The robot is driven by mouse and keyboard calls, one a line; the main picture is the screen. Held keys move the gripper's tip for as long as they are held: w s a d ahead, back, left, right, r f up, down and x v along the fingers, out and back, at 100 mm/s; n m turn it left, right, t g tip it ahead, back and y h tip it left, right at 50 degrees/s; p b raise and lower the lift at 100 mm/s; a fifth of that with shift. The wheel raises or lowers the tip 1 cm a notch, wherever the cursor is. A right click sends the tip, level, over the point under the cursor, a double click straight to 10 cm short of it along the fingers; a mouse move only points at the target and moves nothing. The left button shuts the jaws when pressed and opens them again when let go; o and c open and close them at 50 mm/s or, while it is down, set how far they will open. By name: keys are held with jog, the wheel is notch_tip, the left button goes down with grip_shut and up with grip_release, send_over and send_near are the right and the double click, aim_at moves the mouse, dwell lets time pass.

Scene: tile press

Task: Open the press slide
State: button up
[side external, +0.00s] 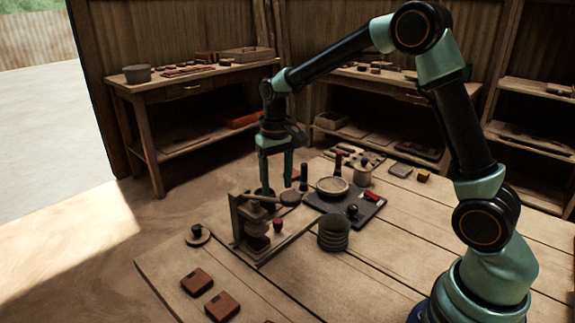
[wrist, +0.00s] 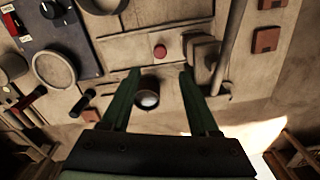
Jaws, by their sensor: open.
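The press (side external: 250,225) is a wooden frame with a round block inside, standing on the table left of centre. It also shows in the wrist view (wrist: 205,55), right of my fingers. A red knob (side external: 278,224) sits beside the frame, and in the wrist view the knob (wrist: 160,52) lies just beyond my fingertips, between two long thin rails. I cannot tell how far the slide is out. My gripper (side external: 276,187) is open, points down behind the press, and appears above the table. In the wrist view the gripper (wrist: 158,72) has nothing between its fingertips.
A dark cup with pale contents (wrist: 147,101) lies below my spread fingers in the wrist view. A dark board (side external: 372,213) with tools, a round dish (side external: 332,187) and a ridged dark stack (side external: 333,235) stand right of the press. Red-brown tiles (side external: 197,282) lie in front.

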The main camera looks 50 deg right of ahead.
aim_at(278, 220)
notch_tip(278, 220, down, 10)
jog(key=shift+f, duration=0.25)
dwell(0.3)
grip_shut()
dwell(1.3)
